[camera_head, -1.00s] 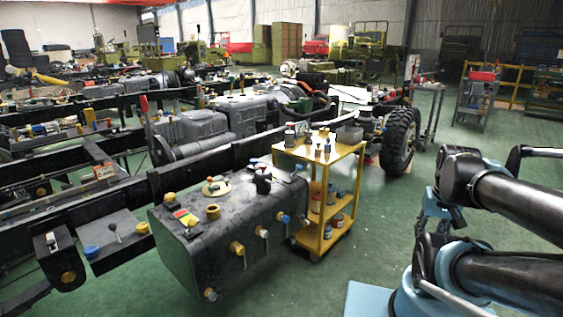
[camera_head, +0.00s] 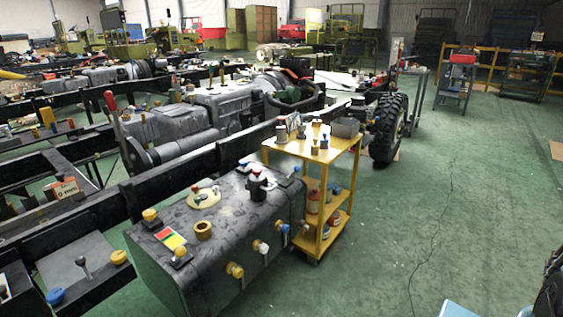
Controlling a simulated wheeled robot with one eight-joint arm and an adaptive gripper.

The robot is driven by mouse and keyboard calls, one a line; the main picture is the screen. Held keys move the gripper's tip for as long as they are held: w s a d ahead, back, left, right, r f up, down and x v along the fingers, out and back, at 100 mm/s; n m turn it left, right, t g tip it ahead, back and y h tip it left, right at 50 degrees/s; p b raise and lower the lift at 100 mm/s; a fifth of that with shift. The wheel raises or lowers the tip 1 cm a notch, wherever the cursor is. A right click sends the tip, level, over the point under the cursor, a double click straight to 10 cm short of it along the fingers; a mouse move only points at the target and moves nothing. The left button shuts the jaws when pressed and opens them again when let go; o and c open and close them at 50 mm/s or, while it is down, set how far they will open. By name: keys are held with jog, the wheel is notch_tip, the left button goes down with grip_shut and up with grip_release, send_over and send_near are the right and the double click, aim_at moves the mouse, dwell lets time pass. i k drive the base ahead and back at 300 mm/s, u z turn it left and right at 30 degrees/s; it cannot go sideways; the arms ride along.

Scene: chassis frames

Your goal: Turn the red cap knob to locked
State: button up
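The dark fuel tank (camera_head: 205,228) stands in the lower middle, with several knobs and levers on its top and front. A cream round plate (camera_head: 204,198) on its top carries a small red knob (camera_head: 195,188). Farther back on the top is a black cylindrical fitting (camera_head: 257,187) with a small red top (camera_head: 256,170). I cannot tell which of the two red pieces is the red cap knob, and their turn positions are too small to read. My gripper is not in view; only a dark piece of my arm shows at the right edge.
A yellow cart (camera_head: 322,152) with bottles and cans stands right behind the tank. A black chassis rail (camera_head: 175,185) runs behind the tank toward a large tire (camera_head: 388,128). A lever panel (camera_head: 85,275) lies at lower left. The green floor (camera_head: 450,210) at right is mostly clear.

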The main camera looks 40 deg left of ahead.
aim_at(256, 171)
jog(key=k, duration=0.95)
jog(key=u, duration=1.5)
jog(key=i, duration=1)
jog(key=z, duration=0.05)
